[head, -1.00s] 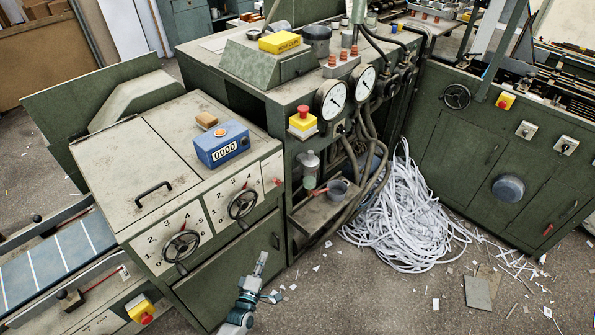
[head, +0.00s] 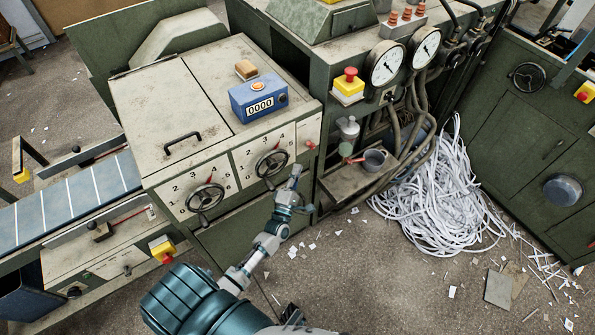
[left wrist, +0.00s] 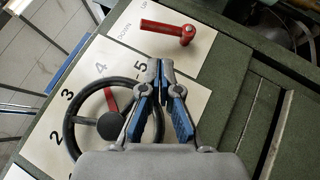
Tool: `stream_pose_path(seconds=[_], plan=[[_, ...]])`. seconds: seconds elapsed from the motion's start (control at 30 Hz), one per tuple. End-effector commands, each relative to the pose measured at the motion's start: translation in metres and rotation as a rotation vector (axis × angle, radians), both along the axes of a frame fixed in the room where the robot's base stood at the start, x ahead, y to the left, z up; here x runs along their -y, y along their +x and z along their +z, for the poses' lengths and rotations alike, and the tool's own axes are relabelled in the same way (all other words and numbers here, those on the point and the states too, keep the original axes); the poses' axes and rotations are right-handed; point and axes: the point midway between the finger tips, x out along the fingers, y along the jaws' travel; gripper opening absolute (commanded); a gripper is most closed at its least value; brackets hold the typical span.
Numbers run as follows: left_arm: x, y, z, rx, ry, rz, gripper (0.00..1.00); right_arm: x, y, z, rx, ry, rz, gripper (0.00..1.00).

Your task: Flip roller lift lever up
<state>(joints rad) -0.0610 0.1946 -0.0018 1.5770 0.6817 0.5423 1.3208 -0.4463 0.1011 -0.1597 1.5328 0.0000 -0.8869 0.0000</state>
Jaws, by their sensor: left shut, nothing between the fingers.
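The red lever (left wrist: 165,28) sits on a pale plate with printed UP and DOWN labels in the left wrist view. Its round hub is at the right and its handle points left, its end near the labels. In the head view the lever (head: 310,145) is a small red spot at the right end of the machine's front panel. My left gripper (head: 296,171) is shut and empty in front of that panel, below the lever. In the left wrist view its fingertips (left wrist: 160,70) are together, apart from the lever in the picture. My right gripper is not seen.
A black handwheel (left wrist: 112,122) with a numbered dial lies beside my left fingers; it also shows in the head view (head: 271,163). A second handwheel (head: 205,199) is further left. A blue counter box (head: 259,98) stands on top. White paper strips (head: 440,200) pile on the floor.

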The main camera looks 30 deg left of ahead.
Motion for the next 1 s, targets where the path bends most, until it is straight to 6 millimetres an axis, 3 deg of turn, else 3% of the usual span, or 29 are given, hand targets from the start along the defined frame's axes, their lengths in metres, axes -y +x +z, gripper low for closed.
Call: stream_pose_path(seconds=[0.2, 0.4, 1.0], plan=[[-0.009, 0.038, 0.016, 0.001, 0.001, -0.001, 0.00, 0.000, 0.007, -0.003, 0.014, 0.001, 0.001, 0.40], [-0.013, 0.057, 0.025, 0.001, 0.002, -0.001, 0.00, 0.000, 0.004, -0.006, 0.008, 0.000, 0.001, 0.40], [-0.016, 0.062, 0.027, -0.008, 0.004, -0.001, 0.00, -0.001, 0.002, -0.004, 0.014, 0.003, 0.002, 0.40]])
